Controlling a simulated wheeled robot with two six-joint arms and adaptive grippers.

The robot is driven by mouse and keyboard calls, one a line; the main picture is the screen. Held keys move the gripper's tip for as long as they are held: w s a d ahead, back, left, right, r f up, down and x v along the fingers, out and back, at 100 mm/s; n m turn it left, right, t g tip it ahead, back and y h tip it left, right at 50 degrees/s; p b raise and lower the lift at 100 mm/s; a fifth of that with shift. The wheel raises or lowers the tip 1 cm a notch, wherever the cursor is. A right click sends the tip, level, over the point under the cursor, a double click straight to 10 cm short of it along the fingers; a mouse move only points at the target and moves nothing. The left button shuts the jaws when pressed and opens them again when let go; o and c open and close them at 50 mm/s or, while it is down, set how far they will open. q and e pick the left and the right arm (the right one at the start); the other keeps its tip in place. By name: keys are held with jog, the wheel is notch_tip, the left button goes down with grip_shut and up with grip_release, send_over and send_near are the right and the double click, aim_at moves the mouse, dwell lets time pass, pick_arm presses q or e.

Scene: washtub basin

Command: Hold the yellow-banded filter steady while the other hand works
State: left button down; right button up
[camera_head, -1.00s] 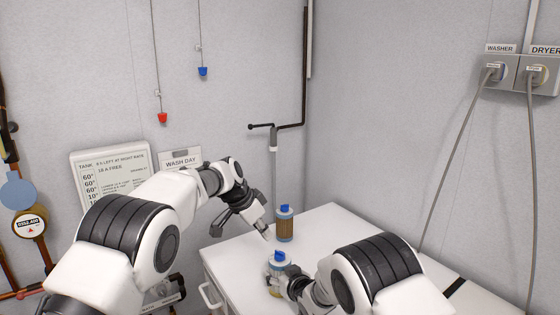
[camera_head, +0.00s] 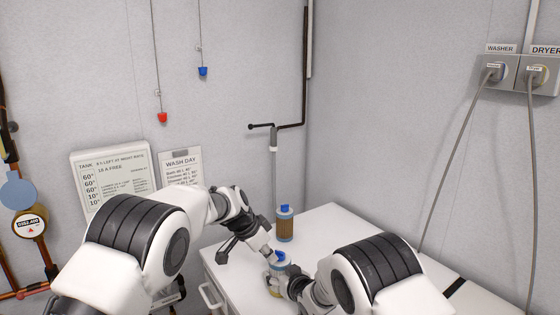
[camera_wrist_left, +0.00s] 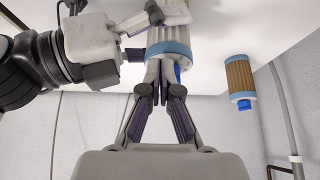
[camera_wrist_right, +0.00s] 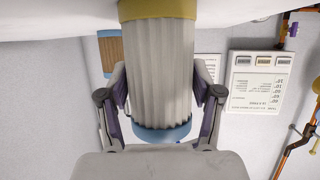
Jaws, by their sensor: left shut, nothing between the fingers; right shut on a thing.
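The yellow-banded filter (camera_head: 277,270) is pale and pleated with a blue cap. It stands at the front of the white top (camera_head: 325,225). In the right wrist view its pleated side (camera_wrist_right: 158,70) lies between my right fingers, yellow band at the picture's top, blue cap at the bottom. My right gripper (camera_wrist_right: 160,110) is shut on it. My left gripper (camera_wrist_left: 160,68) is shut and empty, fingertips together at the blue cap (camera_wrist_left: 168,48), beside its blue tab. I cannot tell whether they touch. In the head view my left fingertips (camera_head: 267,251) are just above the cap.
A brown filter with blue ends (camera_head: 285,225) stands behind on the white top; it also shows in the left wrist view (camera_wrist_left: 240,78). A pale vertical pipe (camera_head: 274,180) rises behind it. The white top is clear to the right of the brown filter.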

pick_arm(q)
jog(key=shift+w+d, duration=0.35)
jog(key=shift+w, duration=0.15)
dwell(0.9)
jog(key=shift+w+a, duration=0.3)
jog(key=shift+w, duration=0.05)
dwell(0.4)
jog(key=shift+w+a, duration=0.1)
jog(key=shift+w, duration=0.1)
dwell(0.4)
notch_tip(320, 180, up, 6)
jog(key=shift+s+a, duration=0.15)
jog(key=shift+a, duration=0.2)
jog(key=shift+r, duration=0.1)
